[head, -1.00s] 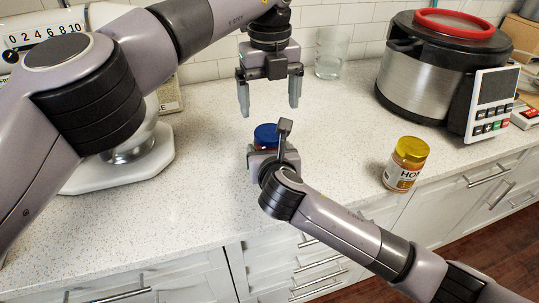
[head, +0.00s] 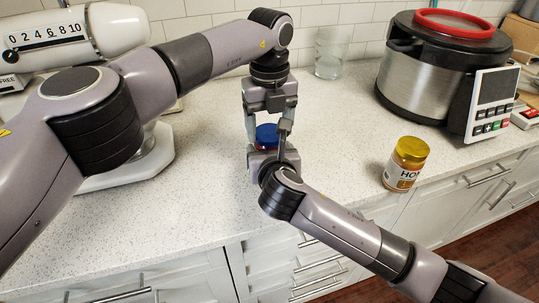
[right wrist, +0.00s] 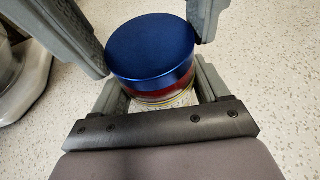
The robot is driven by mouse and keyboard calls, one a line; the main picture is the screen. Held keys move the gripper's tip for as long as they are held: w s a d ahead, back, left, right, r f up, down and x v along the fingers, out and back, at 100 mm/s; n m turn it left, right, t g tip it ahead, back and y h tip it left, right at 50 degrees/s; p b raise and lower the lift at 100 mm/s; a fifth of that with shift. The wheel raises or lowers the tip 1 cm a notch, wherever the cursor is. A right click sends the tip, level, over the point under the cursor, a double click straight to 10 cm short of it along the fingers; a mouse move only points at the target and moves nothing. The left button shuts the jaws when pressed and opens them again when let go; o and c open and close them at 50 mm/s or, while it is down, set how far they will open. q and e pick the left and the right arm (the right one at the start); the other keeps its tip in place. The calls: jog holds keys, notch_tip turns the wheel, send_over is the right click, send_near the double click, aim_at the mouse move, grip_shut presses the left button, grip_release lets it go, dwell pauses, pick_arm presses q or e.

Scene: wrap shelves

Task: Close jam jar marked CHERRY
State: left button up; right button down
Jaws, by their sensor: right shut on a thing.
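A jar with a blue lid (head: 266,134) stands on the counter, and red shows just under its lid. It also shows in the right wrist view as a jar with a blue lid (right wrist: 152,50) and a pale label, whose words I cannot read. My right gripper (head: 270,160) is shut on the jar's body from the front. My left gripper (head: 268,137) points down from above, open, with its fingers on either side of the lid. In the right wrist view, its right finger is at the lid's edge; I cannot tell whether it touches.
A honey jar with a yellow lid (head: 406,164) stands to the right near the counter edge. A large cooker (head: 430,85) is at the back right, a clear glass (head: 330,55) at the back. A white scale (head: 75,35) stands at the left, behind my left arm.

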pick_arm(q)
jog(key=m, duration=0.4)
jog(key=shift+m, duration=0.3)
jog(key=m, duration=1.3)
jog(key=o, duration=1.2)
jog(key=shift+c, duration=0.2)
jog(key=shift+d, duration=0.1)
jog(key=shift+s+f, duration=0.1)
jog(key=shift+s, duration=0.05)
pick_arm(e)
jog(key=shift+w, duration=0.1)
pick_arm(q)
jog(key=shift+d, duration=0.1)
pick_arm(e)
jog(key=shift+d, duration=0.1)
